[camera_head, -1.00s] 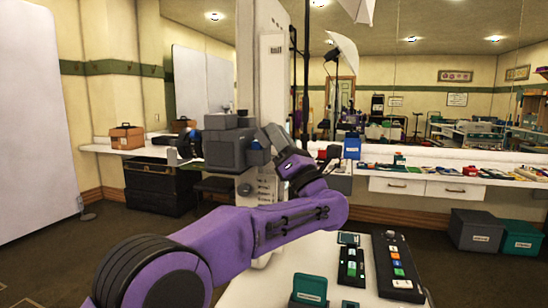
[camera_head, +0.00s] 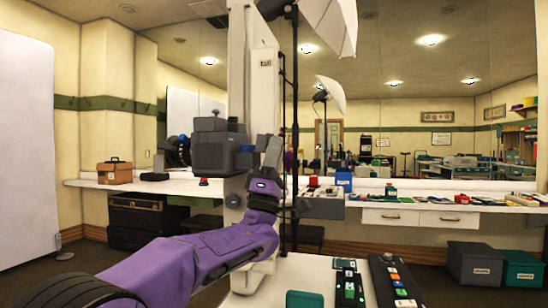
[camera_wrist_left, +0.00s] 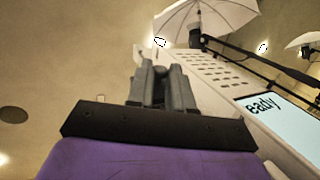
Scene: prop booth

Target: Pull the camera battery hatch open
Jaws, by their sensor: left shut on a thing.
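The camera (camera_head: 213,150) is a boxy dark grey body with a blue part (camera_head: 245,149) on its right side, mounted against the white column. My left gripper (camera_head: 266,146) is at the camera's right side, pointing up beside the blue part. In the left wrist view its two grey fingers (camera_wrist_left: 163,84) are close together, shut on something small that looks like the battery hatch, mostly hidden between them. How far the hatch stands open cannot be made out. My right gripper is not in view.
The tall white column (camera_head: 262,75) stands behind my left gripper. A white umbrella (camera_head: 329,25) hangs above right. A white table (camera_head: 258,292) with dark control panels (camera_head: 391,279) lies at the front. In the wrist view a lit screen (camera_wrist_left: 283,125) is close on the right.

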